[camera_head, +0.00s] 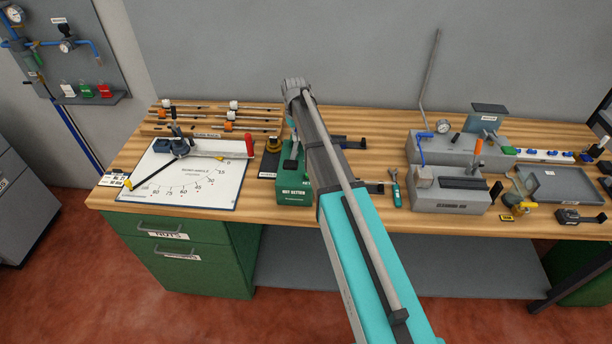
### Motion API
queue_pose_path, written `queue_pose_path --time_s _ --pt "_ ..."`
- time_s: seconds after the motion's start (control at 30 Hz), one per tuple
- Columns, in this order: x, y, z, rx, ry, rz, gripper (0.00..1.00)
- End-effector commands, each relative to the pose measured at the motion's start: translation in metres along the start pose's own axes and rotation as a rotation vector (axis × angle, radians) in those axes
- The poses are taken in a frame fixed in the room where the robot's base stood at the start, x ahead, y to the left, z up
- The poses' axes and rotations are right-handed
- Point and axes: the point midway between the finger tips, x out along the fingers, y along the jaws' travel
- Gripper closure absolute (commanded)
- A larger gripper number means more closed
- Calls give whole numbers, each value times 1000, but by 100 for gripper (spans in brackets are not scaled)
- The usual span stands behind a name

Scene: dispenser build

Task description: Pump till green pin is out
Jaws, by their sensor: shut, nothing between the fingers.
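A green block-shaped device (296,190) with a white label on its front stands on the workbench near the middle of the head view. My arm reaches across in front of it and covers its right side. My gripper (290,165) shows as a small dark shape at the top of the green device, beside my arm. It is shut with nothing held. Whether it touches the device or is just above it I cannot tell. The pump part is not clearly visible, and I cannot make out a green pin.
A white dial board (190,185) lies to the left of the device, with a small black and yellow unit (271,150) between them. A green-handled tool (395,190) and a grey machine (447,190) are to the right. A rack of rods (225,107) is behind.

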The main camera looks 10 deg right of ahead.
Motion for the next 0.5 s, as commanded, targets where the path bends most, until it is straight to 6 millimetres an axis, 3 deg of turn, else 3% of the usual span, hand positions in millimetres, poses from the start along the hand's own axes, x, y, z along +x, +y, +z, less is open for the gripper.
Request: queue_pose_path --time_s 0.5 --pt "20 0 0 0 -1 0 100"
